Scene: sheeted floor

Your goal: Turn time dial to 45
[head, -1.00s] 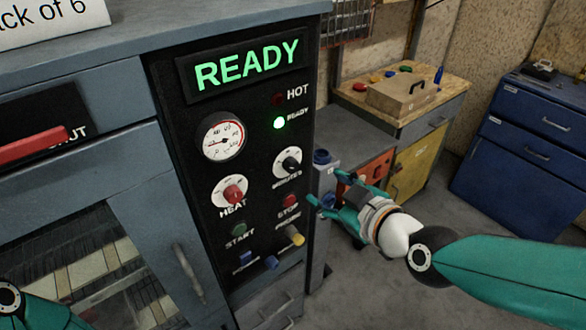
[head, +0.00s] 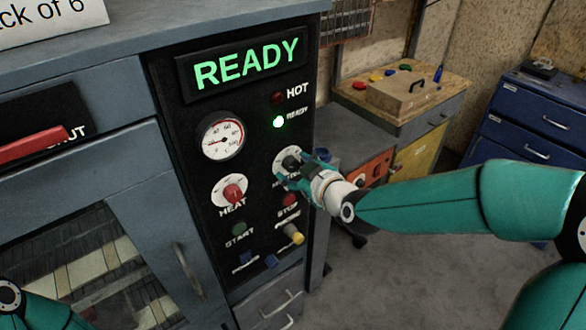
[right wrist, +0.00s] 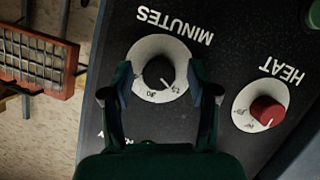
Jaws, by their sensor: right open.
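The time dial is the black knob on a white round scale marked MINUTES. It sits on the black control panel, in the head view (head: 288,158) partly behind my gripper, and upside down in the right wrist view (right wrist: 159,71). A pale pointer mark on the knob points to the lower right in the wrist view; I cannot read its exact value. My right gripper (head: 302,168) is open at the dial, with one finger on each side of the knob in the right wrist view (right wrist: 160,86). I cannot tell whether the fingers touch it. My left gripper is out of view.
The red HEAT knob (head: 234,191) lies left of and below the dial. The red STOP button (head: 289,200), green START button (head: 239,229) and yellow knob (head: 293,235) are below. The gauge (head: 222,136) is upper left. The display (head: 246,65) reads READY. Open floor lies right.

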